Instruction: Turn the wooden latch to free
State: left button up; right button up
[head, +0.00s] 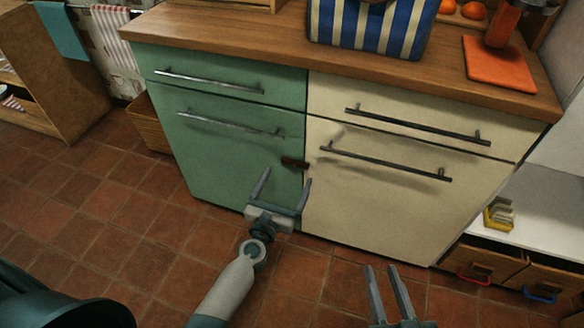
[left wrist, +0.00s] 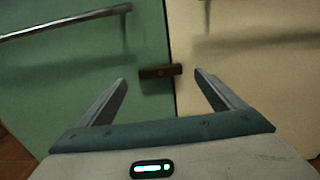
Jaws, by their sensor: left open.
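The wooden latch (head: 295,163) is a small dark brown bar on the seam between the green cabinet door (head: 235,170) and the cream cabinet door (head: 375,200). It lies roughly level across the seam. In the left wrist view the latch (left wrist: 160,72) sits ahead, between and beyond my fingertips. My left gripper (head: 286,175) is open and empty, just below and in front of the latch, apart from it. It also shows in the left wrist view (left wrist: 158,76). My right gripper (head: 380,268) is low at the bottom edge, its two fingers apart with nothing between them.
Long metal handles (head: 385,163) stick out from the doors and drawers around the latch. A wicker basket (head: 148,123) is at the left. The tiled floor in front is clear.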

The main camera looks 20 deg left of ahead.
aim_at(294, 164)
pick_arm(q)
jog(key=w, duration=0.4)
jog(key=shift+d, duration=0.1)
jog(key=shift+w, duration=0.55)
jog(key=c, duration=1)
jog(key=shift+c, duration=0.2)
